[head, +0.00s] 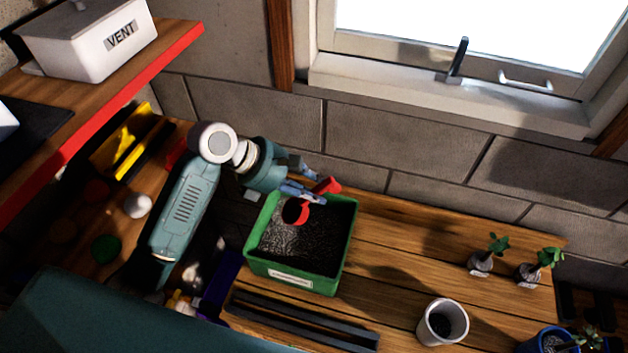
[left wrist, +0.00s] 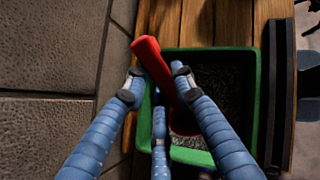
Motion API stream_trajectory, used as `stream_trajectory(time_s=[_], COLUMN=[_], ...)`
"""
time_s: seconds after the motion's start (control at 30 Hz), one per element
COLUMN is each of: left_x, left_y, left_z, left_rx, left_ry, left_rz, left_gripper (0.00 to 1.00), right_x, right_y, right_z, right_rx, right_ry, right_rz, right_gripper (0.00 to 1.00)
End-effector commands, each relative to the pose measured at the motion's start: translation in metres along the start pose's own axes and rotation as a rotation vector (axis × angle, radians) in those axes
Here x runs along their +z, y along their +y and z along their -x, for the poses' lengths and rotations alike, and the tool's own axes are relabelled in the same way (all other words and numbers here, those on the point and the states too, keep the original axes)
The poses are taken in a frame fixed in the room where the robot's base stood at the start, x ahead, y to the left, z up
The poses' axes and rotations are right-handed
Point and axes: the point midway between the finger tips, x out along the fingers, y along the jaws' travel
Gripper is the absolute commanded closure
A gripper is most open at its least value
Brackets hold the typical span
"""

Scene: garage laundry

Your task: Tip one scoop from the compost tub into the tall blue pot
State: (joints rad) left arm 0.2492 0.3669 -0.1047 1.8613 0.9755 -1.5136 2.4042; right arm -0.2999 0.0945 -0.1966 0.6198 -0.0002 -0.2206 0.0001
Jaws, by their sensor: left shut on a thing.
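The green compost tub (head: 300,277) stands on the wooden bench in the head view, holding dark compost. My left gripper (head: 308,190) is over its back left edge and shut on the red scoop (head: 328,185). The scoop's bowl is over the left back part of the compost; I cannot tell whether it holds any. In the left wrist view my left gripper (left wrist: 157,80) has its fingers around the red scoop (left wrist: 152,58), above the green tub (left wrist: 205,56). A blue pot (head: 524,346) is cut off at the bottom right, with a plant beside or in it. My right gripper is out of view.
A white pot (head: 430,335) with dark contents stands between tub and blue pot. Two seedlings (head: 480,264) (head: 528,273) stand at the right. Dark bars (head: 300,323) lie before the tub.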

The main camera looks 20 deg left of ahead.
Motion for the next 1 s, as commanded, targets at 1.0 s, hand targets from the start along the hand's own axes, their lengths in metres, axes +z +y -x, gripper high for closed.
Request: stream_trajectory(time_s=[1.0], left_x=[-0.070], left_y=[-0.001], left_z=[-0.075], left_rx=[-0.002], left_ry=[0.000], left_rz=[0.000], left_gripper=[0.97], right_x=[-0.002], right_y=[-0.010], right_z=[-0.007], right_rx=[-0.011], right_ry=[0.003], right_rz=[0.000], right_gripper=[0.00])
